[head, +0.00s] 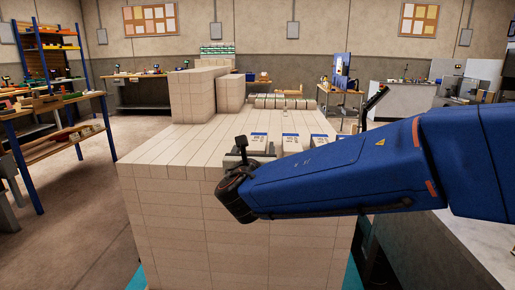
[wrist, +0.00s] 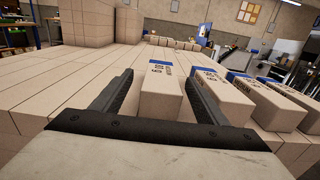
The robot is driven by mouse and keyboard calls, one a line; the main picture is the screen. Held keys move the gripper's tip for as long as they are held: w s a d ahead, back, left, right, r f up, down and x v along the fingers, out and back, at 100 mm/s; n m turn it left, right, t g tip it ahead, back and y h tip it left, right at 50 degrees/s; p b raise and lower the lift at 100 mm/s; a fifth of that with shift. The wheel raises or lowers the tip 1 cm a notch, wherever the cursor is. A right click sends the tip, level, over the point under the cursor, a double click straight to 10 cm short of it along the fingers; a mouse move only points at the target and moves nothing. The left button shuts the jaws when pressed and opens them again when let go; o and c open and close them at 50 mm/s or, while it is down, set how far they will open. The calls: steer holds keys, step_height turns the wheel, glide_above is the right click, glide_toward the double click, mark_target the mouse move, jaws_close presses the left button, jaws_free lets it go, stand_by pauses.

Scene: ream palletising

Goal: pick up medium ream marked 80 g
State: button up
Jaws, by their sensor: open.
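A white ream (wrist: 160,98) with a blue band and dark print on top lies in the middle of the wrist view. My gripper (wrist: 159,76) is open, with one finger on each side of this ream and a gap on both sides. In the head view it appears to be the leftmost blue-banded ream (head: 258,143), beside my gripper (head: 243,153). To its right are similar blue-banded reams, one (wrist: 222,96) close by and another (wrist: 275,103) farther right. The print is too small to read surely, so I cannot tell which ream is marked 80 g.
The reams lie on a wide stack of pale packs (head: 170,150). A taller block of packs (head: 198,95) rises at the back left of the stack. A row of reams (head: 280,102) lies at its far end. The left of the stack top is clear. Shelving (head: 55,60) stands farther left.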

mark_target(258, 140)
steer(key=shift+w+d, duration=0.15)
steer(key=shift+w, duration=1.65)
steer(key=shift+w+d, duration=0.15)
steer(key=shift+w, duration=1.65)
steer(key=shift+c, duration=0.3)
steer(key=c, duration=1.4)
